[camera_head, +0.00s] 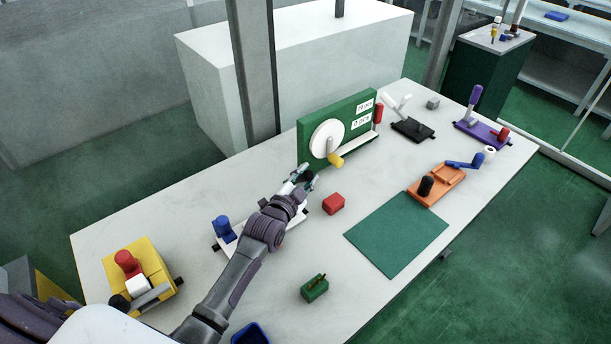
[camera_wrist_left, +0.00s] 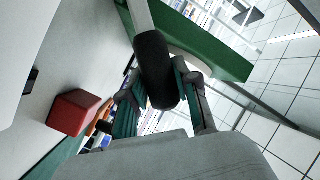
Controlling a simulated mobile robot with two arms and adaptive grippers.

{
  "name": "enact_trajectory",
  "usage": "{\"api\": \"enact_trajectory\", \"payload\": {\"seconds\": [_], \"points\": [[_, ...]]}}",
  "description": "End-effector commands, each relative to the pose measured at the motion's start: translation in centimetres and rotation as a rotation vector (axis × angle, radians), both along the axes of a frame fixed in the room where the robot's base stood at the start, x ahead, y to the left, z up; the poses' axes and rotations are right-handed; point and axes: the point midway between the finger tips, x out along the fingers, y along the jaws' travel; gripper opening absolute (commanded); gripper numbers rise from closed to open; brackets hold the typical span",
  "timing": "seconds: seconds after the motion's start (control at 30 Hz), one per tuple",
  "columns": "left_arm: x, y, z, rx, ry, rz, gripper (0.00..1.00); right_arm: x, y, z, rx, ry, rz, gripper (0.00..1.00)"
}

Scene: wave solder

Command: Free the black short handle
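The short black handle (camera_wrist_left: 155,70) is a dark cylinder on the end of a pale white lever (camera_wrist_left: 140,15) in the left wrist view. In the head view, the handle (camera_head: 307,175) is a small dark patch, partly hidden by the fingers. My left gripper (camera_head: 304,178) is raised above a white base plate (camera_head: 230,239). Its two teal-padded fingers lie along opposite sides of the handle, and the pads appear to touch it. The gripper also shows in the left wrist view (camera_wrist_left: 160,100). My right gripper is not in view.
A blue knob (camera_head: 222,228) stands at the white plate's left end. A red block (camera_head: 333,204) lies right of my gripper. Behind stands a green panel with a white disc (camera_head: 325,138) and yellow knob (camera_head: 336,160). A green mat (camera_head: 397,241) lies to the right.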

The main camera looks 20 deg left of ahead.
Motion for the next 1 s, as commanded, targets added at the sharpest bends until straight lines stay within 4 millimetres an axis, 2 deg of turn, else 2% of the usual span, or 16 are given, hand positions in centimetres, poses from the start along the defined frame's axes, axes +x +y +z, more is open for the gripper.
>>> {"api": "enact_trajectory", "payload": {"seconds": [0.03, 0.13, 0.47, 0.57, 0.8, 1.0], "points": [[-0.1, -0.1, -0.3, 0.000, 0.006, -0.001, 0.40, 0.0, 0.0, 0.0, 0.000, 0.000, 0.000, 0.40], [-0.1, -0.1, -0.2, -0.001, 0.005, -0.001, 0.55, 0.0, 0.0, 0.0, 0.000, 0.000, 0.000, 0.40], [0.0, 0.0, 0.2, -0.003, 0.001, 0.000, 0.55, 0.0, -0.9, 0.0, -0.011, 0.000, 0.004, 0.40], [0.0, 0.0, 1.3, -0.002, -0.001, -0.001, 0.55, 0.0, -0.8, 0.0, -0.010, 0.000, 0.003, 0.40], [0.0, 0.0, 6.0, -0.001, -0.004, 0.000, 0.55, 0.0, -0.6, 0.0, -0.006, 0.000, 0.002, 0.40], [0.0, 0.0, 8.9, -0.001, 0.000, -0.001, 0.55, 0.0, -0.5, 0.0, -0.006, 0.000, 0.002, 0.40]]}}
